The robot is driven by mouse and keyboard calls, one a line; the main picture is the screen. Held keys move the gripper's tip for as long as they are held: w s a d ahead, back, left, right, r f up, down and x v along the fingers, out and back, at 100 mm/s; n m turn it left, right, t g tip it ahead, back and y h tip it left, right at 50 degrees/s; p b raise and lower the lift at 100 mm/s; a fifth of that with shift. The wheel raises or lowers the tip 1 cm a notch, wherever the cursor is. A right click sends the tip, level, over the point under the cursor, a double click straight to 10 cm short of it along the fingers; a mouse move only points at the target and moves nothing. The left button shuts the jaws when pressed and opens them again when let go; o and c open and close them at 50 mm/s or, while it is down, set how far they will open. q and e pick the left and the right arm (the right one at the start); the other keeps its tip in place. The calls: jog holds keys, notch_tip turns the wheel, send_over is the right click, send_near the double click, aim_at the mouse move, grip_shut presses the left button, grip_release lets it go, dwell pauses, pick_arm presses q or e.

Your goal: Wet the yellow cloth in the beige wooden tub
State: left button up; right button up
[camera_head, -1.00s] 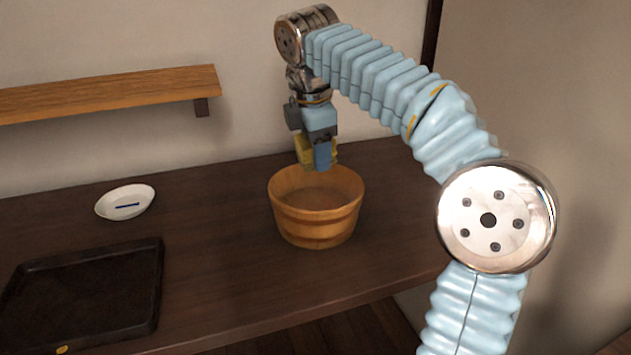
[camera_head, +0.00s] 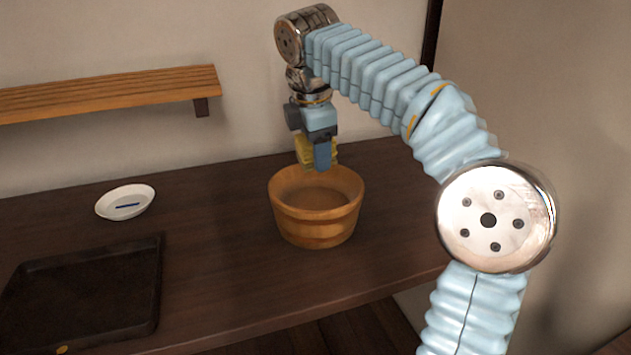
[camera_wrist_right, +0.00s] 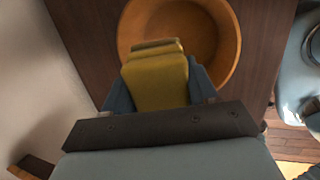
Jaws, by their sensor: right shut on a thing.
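The beige wooden tub (camera_head: 316,227) stands upright on the dark table; it also shows in the right wrist view (camera_wrist_right: 229,40). Its inside looks brownish, and I cannot tell the water level. The yellow cloth (camera_head: 304,151) is folded and held between the blue fingers of my right gripper (camera_head: 320,160), above the back part of the tub's rim. In the right wrist view the yellow cloth (camera_wrist_right: 158,82) fills the space between the fingers, with the tub opening beyond it. My left gripper is not in view.
A dark tray (camera_head: 90,262) lies on the table (camera_head: 215,270) at the left front. A white dish (camera_head: 106,207) with a blue mark sits behind it. A wooden shelf (camera_head: 110,92) is on the wall at the left. The table between dish and tub is clear.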

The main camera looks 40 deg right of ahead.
dwell(0.5)
jog(key=shift+r, duration=2)
